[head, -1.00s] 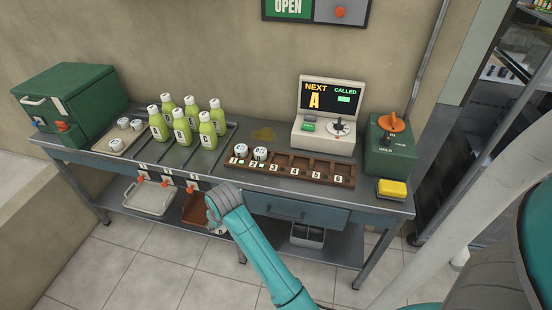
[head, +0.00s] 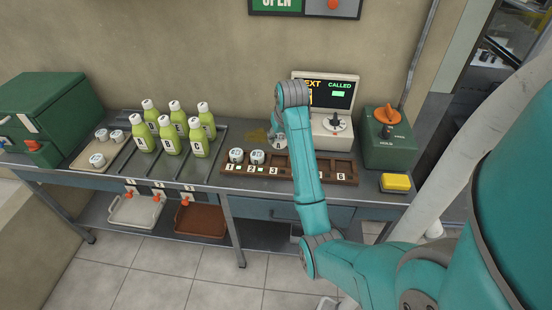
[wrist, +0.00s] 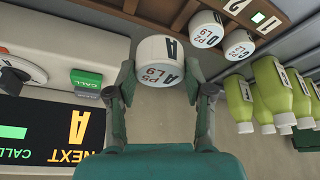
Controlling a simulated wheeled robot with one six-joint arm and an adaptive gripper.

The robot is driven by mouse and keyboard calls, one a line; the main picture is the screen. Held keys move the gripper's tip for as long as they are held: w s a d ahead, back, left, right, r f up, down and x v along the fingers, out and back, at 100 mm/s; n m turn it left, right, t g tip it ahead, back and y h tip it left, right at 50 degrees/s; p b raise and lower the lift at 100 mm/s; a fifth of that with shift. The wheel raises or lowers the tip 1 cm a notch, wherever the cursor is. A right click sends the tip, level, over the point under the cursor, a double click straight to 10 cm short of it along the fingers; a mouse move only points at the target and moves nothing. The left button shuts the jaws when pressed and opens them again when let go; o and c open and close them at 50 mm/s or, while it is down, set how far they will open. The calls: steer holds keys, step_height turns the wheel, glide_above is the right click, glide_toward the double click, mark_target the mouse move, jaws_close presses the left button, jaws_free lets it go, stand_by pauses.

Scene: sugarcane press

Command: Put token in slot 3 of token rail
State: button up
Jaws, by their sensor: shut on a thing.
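In the wrist view my gripper (wrist: 160,72) is shut on a white round token (wrist: 160,62) marked A, P5, L9. In the head view my forearm hides most of my gripper, which is over the table behind the token rail (head: 343,181). The wooden rail has numbered slots along its front. White tokens stand in slot 1 (head: 236,155) and slot 2 (head: 257,157). Slot 3 (head: 276,166) looks empty, just left of my arm. My arm covers the rail around slot 4. The rail also shows at the top of the wrist view (wrist: 172,10).
The display machine (head: 338,132) stands behind the rail, close to my gripper. A green box with an orange knob (head: 388,138) and a yellow sponge (head: 395,182) are at right. Several green bottles (head: 170,138) and a tray of tokens (head: 82,157) are at left.

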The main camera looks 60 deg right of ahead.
steer(key=shift+f, duration=4.35)
steer(key=o, duration=1.1)
steer(key=shift+f, duration=0.1)
